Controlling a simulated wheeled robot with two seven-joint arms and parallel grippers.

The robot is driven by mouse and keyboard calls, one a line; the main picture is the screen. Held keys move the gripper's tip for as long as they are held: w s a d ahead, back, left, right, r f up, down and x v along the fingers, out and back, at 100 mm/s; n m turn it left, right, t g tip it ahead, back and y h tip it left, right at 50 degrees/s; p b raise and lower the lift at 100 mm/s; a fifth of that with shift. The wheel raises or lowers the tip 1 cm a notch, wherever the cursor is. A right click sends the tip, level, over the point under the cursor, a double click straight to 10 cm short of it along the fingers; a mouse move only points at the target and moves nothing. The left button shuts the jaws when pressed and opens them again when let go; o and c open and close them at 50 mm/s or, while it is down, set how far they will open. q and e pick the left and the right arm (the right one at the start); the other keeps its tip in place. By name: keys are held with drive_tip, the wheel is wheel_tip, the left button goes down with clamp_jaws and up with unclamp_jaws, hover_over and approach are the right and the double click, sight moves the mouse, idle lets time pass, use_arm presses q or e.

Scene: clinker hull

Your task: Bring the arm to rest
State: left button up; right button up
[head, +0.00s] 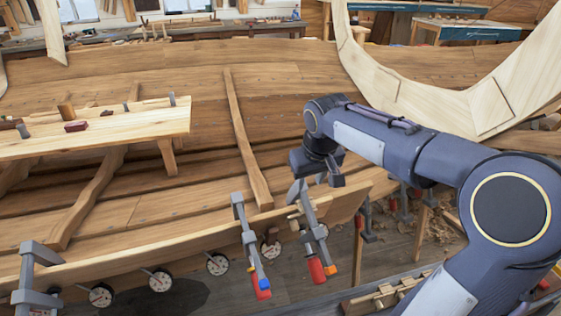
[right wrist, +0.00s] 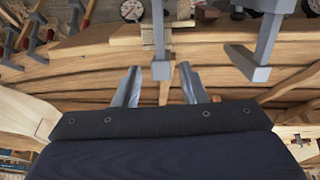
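My right arm (head: 400,150) reaches in from the right in the head view and bends down over the hull's edge. My right gripper (head: 318,185) hangs just above the hull plank, close to the top of a grey clamp with a red handle (head: 315,240). In the right wrist view the two fingers of the right gripper (right wrist: 160,88) stand apart with nothing held between them. A grey clamp bar (right wrist: 160,45) shows beyond the gap; I cannot tell how near it is. My left gripper is in neither view.
More clamps grip the plank edge, one beside it (head: 250,245) and one at far left (head: 28,280). Round dials (head: 217,264) hang below the edge. A wooden bench (head: 100,130) with small tools stands at left. A pale curved frame (head: 440,95) rises behind my arm.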

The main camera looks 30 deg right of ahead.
drive_tip(key=s+a+f+t+y, duration=0.1)
drive_tip(key=s+a+f+y, duration=0.1)
drive_tip(key=s+a, duration=0.6)
drive_tip(key=s+a+f+t+y, duration=0.1)
drive_tip(key=s+a+f+y, duration=0.2)
drive_tip(key=s+a, duration=0.5)
drive_tip(key=s+f, duration=0.1)
drive_tip(key=s, duration=0.3)
drive_tip(key=shift+a+f, duration=0.25)
drive_tip(key=shift+f, duration=0.05)
